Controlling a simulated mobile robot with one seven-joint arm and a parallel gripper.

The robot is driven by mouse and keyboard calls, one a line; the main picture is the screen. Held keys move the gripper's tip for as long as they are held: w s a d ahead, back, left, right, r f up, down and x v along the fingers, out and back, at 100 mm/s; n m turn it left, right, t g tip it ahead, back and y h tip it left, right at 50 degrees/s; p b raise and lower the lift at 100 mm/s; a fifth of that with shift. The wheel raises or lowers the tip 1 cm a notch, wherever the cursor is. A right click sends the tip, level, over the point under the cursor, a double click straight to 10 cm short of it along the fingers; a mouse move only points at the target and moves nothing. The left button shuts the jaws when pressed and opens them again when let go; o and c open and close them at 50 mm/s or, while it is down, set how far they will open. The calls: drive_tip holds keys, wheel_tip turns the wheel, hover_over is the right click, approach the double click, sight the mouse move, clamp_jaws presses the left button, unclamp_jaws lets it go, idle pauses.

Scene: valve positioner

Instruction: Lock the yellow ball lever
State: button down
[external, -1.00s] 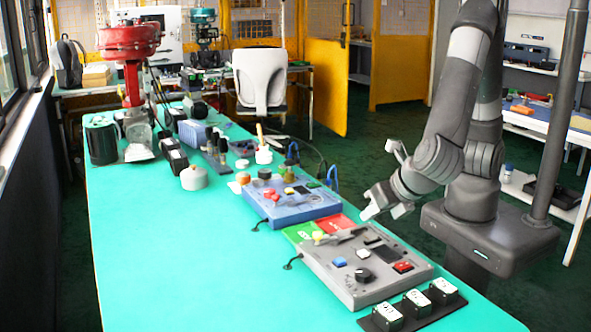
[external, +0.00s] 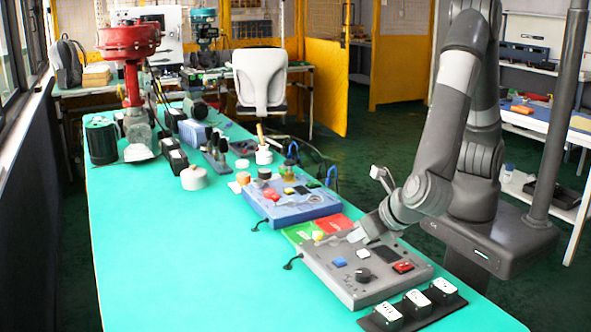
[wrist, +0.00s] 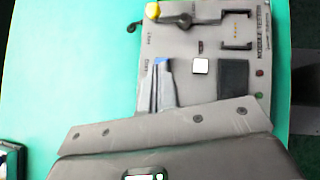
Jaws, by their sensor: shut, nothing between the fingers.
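The yellow ball (external: 318,236) is the end knob of a lever on the grey module panel (external: 346,284). In the wrist view the yellow ball (wrist: 152,10) is at the top, at the left end of a dark bar that runs right to a round pivot (wrist: 185,20). My gripper (wrist: 163,68) is shut and empty, below the ball and apart from it in that view. It covers most of a blue button (wrist: 161,60). In the external view my gripper (external: 357,236) is low over the far part of the panel, right of the ball.
Two black bracket shapes (wrist: 237,43) lie right of the lever in the wrist view. A white button (wrist: 200,66) and a dark screen (wrist: 233,80) are beside my fingers. A blue panel (external: 290,213) stands behind the grey one. The green table is clear to the left.

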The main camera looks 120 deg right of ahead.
sight(316, 233)
drive_tip(key=x, duration=0.6)
drive_tip(key=d, duration=0.3)
drive_tip(key=shift+w+d, duration=0.1)
drive_tip(key=shift+w, duration=0.3)
drive_tip(key=shift+w+d, duration=0.1)
drive_tip(key=shift+d, duration=0.25)
drive_tip(key=shift+w+d+m+g, duration=0.25)
drive_tip(key=shift+m+g, duration=0.35)
drive_tip(key=shift+m, duration=0.1)
drive_tip(key=m+g, duration=0.1)
drive_tip(key=d+m+g, duration=0.1)
drive_tip(key=shift+w+m, duration=0.3)
drive_tip(key=shift+w, duration=0.1)
drive_tip(key=d+m+g, duration=0.1)
drive_tip(key=m+g, duration=0.1)
drive_tip(key=m, duration=0.1)
drive_tip(key=shift+w+d+m+g, duration=0.25)
drive_tip(key=shift+d+m+g, duration=0.05)
drive_tip(key=shift+d+g, duration=0.1)
drive_tip(key=d+m+g+y, duration=0.1)
drive_tip(key=m+g, duration=0.1)
drive_tip(key=m, duration=0.1)
drive_tip(key=shift+d+y, duration=0.35)
drive_tip(key=shift+y, duration=0.05)
drive_tip(key=shift+s+d+m+g+y, duration=0.15)
drive_tip(key=shift+d+m+g+y, duration=0.3)
drive_tip(key=shift+m, duration=0.5)
drive_tip(key=shift+s+d+m+g+y, duration=0.2)
drive_tip(key=shift+m+g+y, duration=0.3)
drive_tip(key=shift+m, duration=0.45)
